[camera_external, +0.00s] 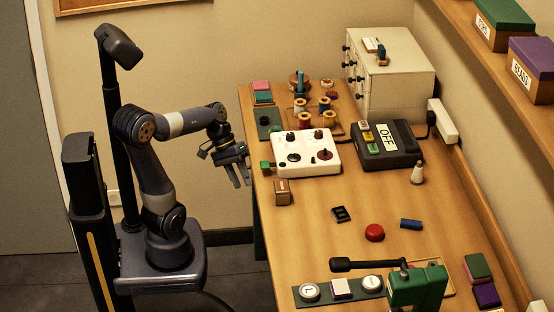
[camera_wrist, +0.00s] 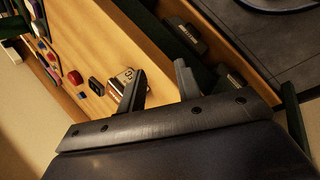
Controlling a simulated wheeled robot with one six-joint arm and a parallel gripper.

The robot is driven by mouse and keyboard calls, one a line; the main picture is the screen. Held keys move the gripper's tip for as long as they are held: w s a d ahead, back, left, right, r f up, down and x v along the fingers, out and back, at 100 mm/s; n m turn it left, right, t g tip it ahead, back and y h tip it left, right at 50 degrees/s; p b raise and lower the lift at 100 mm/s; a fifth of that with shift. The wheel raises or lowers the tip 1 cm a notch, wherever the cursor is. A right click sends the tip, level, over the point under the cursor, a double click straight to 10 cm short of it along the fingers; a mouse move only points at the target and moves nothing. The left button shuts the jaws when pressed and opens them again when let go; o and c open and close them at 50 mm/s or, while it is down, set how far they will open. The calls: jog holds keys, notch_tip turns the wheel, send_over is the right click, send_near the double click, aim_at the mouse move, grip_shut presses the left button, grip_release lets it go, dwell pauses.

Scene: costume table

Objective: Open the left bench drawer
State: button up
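The bench (camera_external: 330,220) stands right of my arm; its drawer fronts face away from the outside camera and are hidden there. In the wrist view, dark green fronts show below the wooden bench top (camera_wrist: 120,40), with one dark handle (camera_wrist: 184,36) farther up and another handle (camera_wrist: 232,78) near my right finger. I cannot tell which belongs to the left drawer, and neither front is clearly pulled out. My gripper (camera_external: 243,181) is open and empty beside the bench's left edge. Its two spread fingers also show in the wrist view (camera_wrist: 160,68), apart from both handles.
A black box marked OFF (camera_external: 387,145), a beige cabinet (camera_external: 392,75) and a green press (camera_external: 417,287) stand on the bench. Floor beside the bench is clear.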

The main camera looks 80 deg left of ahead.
jog(key=w+a+n+t+b, duration=0.2)
jog(key=a+n+t+b, duration=0.15)
jog(key=a, duration=0.65)
jog(key=s+a+n+t+y+b, duration=0.25)
jog(key=s+a+t, duration=0.2)
jog(key=a, duration=0.65)
jog(key=s+a+n+t+y+b, duration=0.2)
jog(key=s+a+t+y+b, duration=0.3)
jog(key=a, duration=0.6)
notch_tip(320, 180, down, 14)
jog(key=f+g+h+p, duration=0.1)
jog(key=h+p, duration=0.1)
jog(key=w+f, duration=0.1)
jog(key=w, duration=0.8)
jog(key=shift+w+d+f+b, duration=0.2)
jog(key=shift+w+f+b, duration=0.1)
jog(key=shift+b, duration=0.05)
jog(key=shift+c, duration=0.2)
grip_shut()
